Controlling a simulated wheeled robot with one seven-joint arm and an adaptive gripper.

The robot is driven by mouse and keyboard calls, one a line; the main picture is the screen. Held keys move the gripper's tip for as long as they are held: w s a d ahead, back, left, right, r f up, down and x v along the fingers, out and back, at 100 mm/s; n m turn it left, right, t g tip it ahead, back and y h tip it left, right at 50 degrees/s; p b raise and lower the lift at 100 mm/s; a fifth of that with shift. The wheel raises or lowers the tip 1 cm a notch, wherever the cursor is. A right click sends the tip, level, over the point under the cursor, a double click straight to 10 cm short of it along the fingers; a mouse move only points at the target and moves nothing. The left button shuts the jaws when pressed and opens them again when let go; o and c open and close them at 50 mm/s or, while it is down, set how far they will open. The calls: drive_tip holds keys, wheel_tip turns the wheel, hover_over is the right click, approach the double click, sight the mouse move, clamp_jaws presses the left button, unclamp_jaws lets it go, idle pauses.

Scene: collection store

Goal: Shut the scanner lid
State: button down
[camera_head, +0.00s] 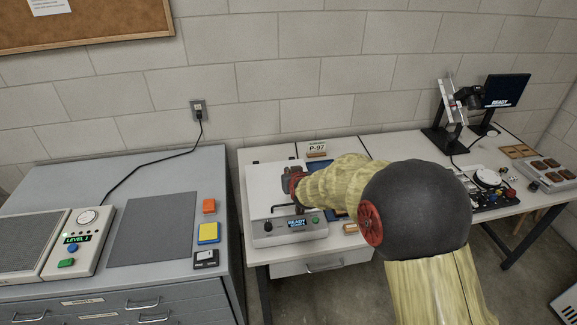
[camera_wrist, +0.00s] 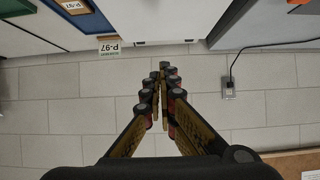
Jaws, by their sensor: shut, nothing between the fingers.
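The scanner (camera_head: 290,238) is a white box with a "READY" display, a dark knob and a green button on its front. It stands at the left end of the white bench. Its white lid (camera_head: 262,172) looks flat on top, with no raised panel in view; my gripper and arm hide part of it. A dark bar handle shows near its front edge. My gripper (camera_head: 270,192) is over the lid, shut and empty; I cannot tell whether it touches. In the wrist view my gripper (camera_wrist: 163,72) points toward the wall, and a white edge (camera_wrist: 150,22) shows beyond it.
A grey cabinet (camera_head: 225,235) with a Level 1 device stands left, across a narrow gap. A blue item lies partly under my arm. Several devices fill the bench's right side.

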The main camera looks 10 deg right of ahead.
drive_tip(key=s+f+b, duration=0.1)
drive_tip(key=f+b, duration=0.1)
drive_tip(key=f, duration=0.1)
drive_tip(key=s+f+b, duration=0.1)
drive_tip(key=f+b, duration=0.1)
drive_tip(key=f, duration=0.2)
drive_tip(key=s+f+b, duration=0.1)
drive_tip(key=s+f, duration=0.1)
drive_tip(key=f, duration=0.2)
drive_tip(key=shift+s+f+b, duration=0.1)
drive_tip(key=shift+f+b, duration=0.15)
drive_tip(key=shift+b, duration=0.15)
drive_tip(key=shift+s+f+b, duration=0.15)
drive_tip(key=shift+f+b, duration=0.25)
drive_tip(key=shift+f, duration=0.45)
